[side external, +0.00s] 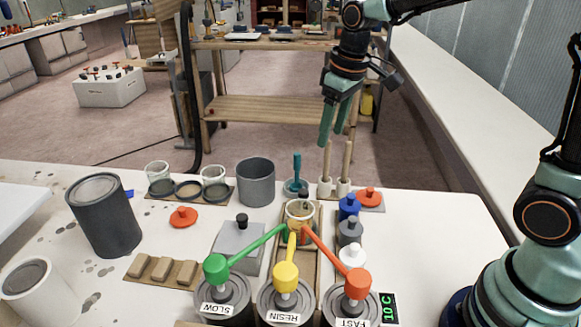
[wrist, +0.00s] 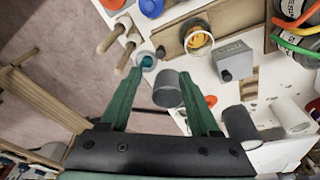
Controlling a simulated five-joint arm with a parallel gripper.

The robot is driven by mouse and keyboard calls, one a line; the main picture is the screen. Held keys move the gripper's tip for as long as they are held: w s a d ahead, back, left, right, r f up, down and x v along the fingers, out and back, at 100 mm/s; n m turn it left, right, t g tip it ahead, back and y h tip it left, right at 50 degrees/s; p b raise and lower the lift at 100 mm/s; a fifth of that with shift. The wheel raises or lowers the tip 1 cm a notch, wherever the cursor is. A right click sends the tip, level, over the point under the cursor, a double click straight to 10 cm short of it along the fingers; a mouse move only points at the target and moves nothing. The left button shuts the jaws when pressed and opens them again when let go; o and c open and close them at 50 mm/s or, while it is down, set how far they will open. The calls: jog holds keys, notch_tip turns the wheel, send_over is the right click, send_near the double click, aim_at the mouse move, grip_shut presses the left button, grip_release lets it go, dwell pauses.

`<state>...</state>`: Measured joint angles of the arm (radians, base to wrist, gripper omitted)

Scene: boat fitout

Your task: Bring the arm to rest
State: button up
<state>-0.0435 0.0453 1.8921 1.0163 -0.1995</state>
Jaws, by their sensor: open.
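My gripper (side external: 338,118) hangs from my arm at the upper right in the side view, above and beyond the far edge of the white table. Its two green fingers point down and stand apart with nothing between them. In the wrist view my gripper (wrist: 160,98) shows both fingers spread. A grey cup (wrist: 167,90) appears between them there, but it stands on the table below, apart from the fingers. The same grey cup (side external: 256,181) stands upright near the far table edge in the side view.
Two upright wooden pegs (side external: 346,165) stand closest below my gripper. Pots labelled SLOW (side external: 222,300), RESIN (side external: 285,302) and FAST (side external: 350,305) with coloured pumps stand at the front. A clear cup (side external: 299,213) sits under their spouts. A wooden bench (side external: 262,108) stands behind.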

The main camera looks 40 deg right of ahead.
jog(key=s+d+r+m+t, duration=0.1)
jog(key=s+r+m+t, duration=0.1)
jog(key=s, duration=1)
jog(key=shift+d+r+m+t, duration=0.25)
jog(key=shift+d+m+t, duration=0.15)
jog(key=shift+t, duration=0.3)
